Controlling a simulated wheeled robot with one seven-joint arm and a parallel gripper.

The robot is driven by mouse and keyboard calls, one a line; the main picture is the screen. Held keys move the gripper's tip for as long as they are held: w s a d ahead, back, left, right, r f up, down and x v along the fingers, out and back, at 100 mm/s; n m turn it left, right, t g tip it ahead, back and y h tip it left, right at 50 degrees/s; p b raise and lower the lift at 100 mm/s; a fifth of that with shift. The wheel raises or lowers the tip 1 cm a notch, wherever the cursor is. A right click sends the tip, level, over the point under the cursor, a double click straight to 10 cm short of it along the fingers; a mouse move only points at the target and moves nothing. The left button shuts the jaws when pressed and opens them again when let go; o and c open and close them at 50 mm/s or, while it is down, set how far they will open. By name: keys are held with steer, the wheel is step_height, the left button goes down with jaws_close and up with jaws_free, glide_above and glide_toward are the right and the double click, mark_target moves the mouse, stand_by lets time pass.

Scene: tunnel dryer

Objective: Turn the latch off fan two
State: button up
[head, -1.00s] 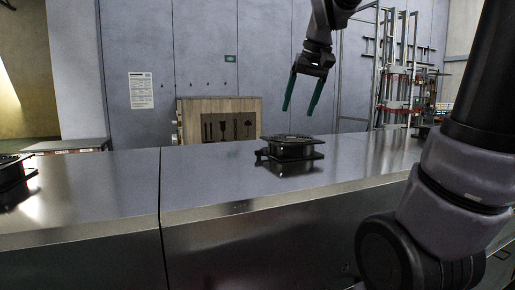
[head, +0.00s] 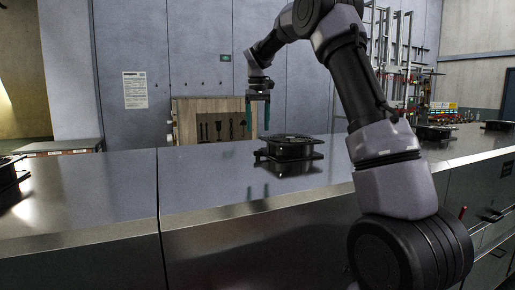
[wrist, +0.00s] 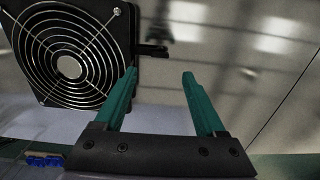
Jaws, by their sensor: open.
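A black square fan with round wire guard rings (head: 290,146) sits on the metal dryer top in the middle of the head view. It fills the upper left of the wrist view (wrist: 70,60). A small dark latch (wrist: 152,51) sticks out from the fan's side in the wrist view. In the head view the latch shows as a dark piece at the fan's left (head: 261,154). My gripper (head: 259,132) has green fingers pointing down, apart and empty, above and left of the fan. In the wrist view the fingertips (wrist: 160,75) are near the latch, not touching it.
The dryer top (head: 210,185) is smooth, shiny and clear left of the fan. Another black fan (head: 8,180) stands at the left edge, and others (head: 435,132) lie farther right. A wooden crate (head: 215,118) stands behind.

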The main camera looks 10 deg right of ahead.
step_height(320, 180, down, 9)
steer(key=shift+r, duration=0.15)
jaws_close()
